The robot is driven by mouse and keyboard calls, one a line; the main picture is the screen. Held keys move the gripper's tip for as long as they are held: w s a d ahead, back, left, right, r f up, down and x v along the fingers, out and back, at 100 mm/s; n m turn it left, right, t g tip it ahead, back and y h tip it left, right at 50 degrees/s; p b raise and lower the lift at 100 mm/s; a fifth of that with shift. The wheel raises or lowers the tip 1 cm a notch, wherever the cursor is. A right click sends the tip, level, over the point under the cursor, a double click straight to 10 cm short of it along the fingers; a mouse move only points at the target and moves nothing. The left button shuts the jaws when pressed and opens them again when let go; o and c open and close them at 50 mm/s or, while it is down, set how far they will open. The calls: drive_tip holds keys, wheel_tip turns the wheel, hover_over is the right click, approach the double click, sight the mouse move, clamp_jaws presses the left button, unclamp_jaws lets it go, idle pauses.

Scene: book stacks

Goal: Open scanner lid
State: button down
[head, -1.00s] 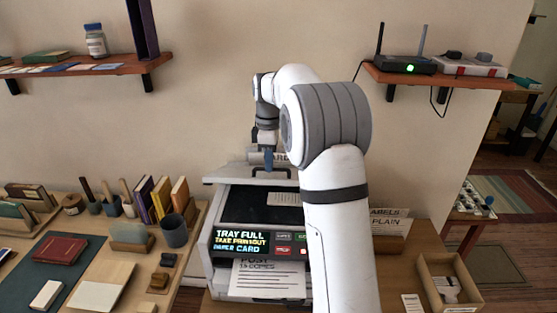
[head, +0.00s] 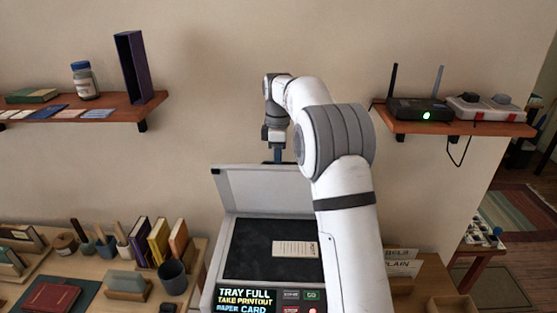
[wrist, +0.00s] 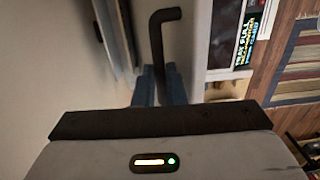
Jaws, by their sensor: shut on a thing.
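The scanner (head: 215,270) stands on the table with its pale lid (head: 245,190) raised steeply toward the wall. The dark scanner bed (head: 255,250) is exposed, and a printed paper (head: 295,249) lies on it. My gripper (head: 277,156) is at the lid's top edge. In the wrist view its blue fingers (wrist: 160,88) are shut on the dark bar handle (wrist: 160,40) of the lid. The handle is hidden in the head view. My arm covers the scanner's right side.
The scanner's front panel (head: 245,300) reads "TRAY FULL TAKE PRINTOUT". A wall shelf with a router (head: 418,110) is at right, another shelf (head: 110,113) at left. Books (head: 158,240) and a dark cup (head: 173,277) stand left of the scanner.

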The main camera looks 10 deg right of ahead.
drive_tip(key=shift+w+d+f, duration=0.15)
drive_tip(key=shift+w+f, duration=0.1)
drive_tip(key=shift+f, duration=0.2)
drive_tip(key=c, duration=2)
unclamp_jaws()
drive_tip(key=o, duration=0.4)
drive_tip(key=shift+w+f, duration=0.2)
drive_tip(key=shift+w, duration=0.2)
drive_tip(key=shift+c, duration=0.2)
drive_tip(key=shift+o, duration=0.8)
drive_tip(key=shift+r, duration=0.2)
drive_tip(key=shift+s+r, duration=0.15)
